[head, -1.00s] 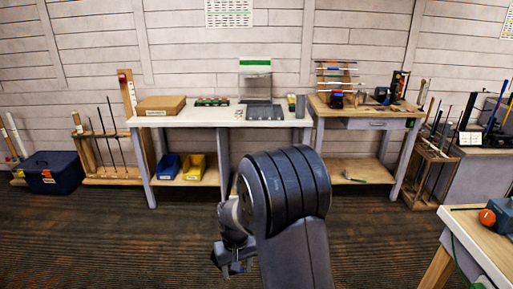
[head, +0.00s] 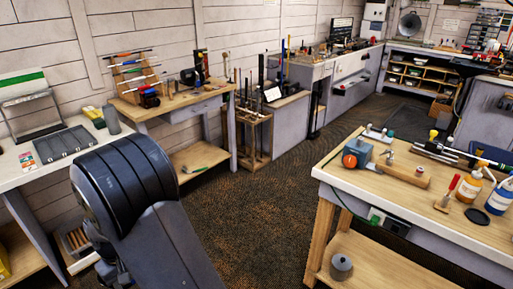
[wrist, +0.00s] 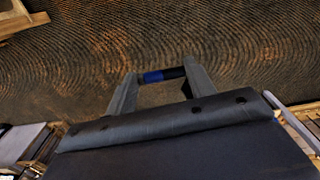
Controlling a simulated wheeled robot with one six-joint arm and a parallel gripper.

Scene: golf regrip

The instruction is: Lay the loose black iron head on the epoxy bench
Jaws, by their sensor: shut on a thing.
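In the wrist view my gripper (wrist: 160,82) is shut on a short bar (wrist: 154,77), blue at its left and black at its right, held crosswise between the fingers above dark carpet. I cannot tell whether it is part of the black iron head; no clear iron head shows. In the head view my arm hides the gripper. A white-topped bench (head: 25,183) stands at the left with a grey slotted tray and a green-topped board. A wood-topped bench (head: 345,188) stands at the right with bottles and a vise. No label shows which is the epoxy bench.
A smaller wooden bench (head: 190,102) with a shaft rack stands against the wall, beside a wooden club stand (head: 255,135). Grey cabinets run along the back. Carpet (head: 265,205) is open between the benches. A grey roll (head: 341,266) sits on the right bench's lower shelf.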

